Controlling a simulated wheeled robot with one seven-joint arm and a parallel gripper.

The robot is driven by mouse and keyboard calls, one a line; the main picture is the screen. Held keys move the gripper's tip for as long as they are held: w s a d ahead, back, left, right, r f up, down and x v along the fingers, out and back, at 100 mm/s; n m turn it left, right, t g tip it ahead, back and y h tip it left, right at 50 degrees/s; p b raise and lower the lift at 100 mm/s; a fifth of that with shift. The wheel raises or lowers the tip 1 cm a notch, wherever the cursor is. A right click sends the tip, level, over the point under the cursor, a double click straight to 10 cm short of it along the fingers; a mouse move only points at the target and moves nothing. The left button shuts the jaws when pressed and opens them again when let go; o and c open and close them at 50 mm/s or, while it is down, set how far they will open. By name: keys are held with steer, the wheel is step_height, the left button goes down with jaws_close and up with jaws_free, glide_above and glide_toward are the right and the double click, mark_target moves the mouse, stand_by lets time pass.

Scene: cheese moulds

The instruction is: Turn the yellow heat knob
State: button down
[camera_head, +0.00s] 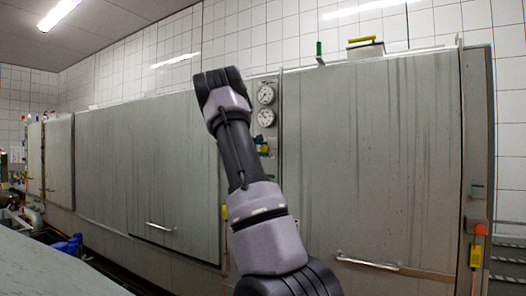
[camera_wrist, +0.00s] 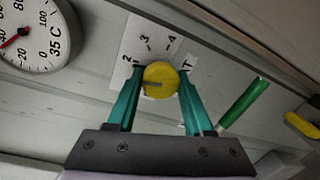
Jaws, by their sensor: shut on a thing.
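The yellow heat knob (camera_wrist: 161,80) is round, with a dark slot across its face, in the middle of the wrist view. It sits on a white scale plate (camera_wrist: 140,45) marked with numbers such as 2, 3 and 4. My gripper (camera_wrist: 159,84) has its two teal fingers on either side of the knob, shut on it. In the head view a small yellow part (camera_head: 262,140) shows on the narrow panel below the gauges, beside my arm.
Two round gauges (camera_head: 265,94) sit above on the panel; one dial (camera_wrist: 30,32) shows in the wrist view. A green handle (camera_wrist: 243,104) and a yellow one (camera_wrist: 302,125) lie to the right. Large grey doors (camera_head: 370,160) with bar handles flank the panel.

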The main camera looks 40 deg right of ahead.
steer(key=m, duration=0.6)
steer(key=shift+f+t, duration=0.2)
steer(key=shift+t, duration=0.1)
stand_by(0.4)
steer(key=shift+c, duration=1.6)
jaws_free()
steer(key=shift+r, duration=0.1)
steer(key=shift+a+r, duration=0.1)
steer(key=shift+a, duration=0.05)
steer(key=v, duration=1)
steer(key=shift+s+a, duration=0.2)
steer(key=shift+s, duration=0.05)
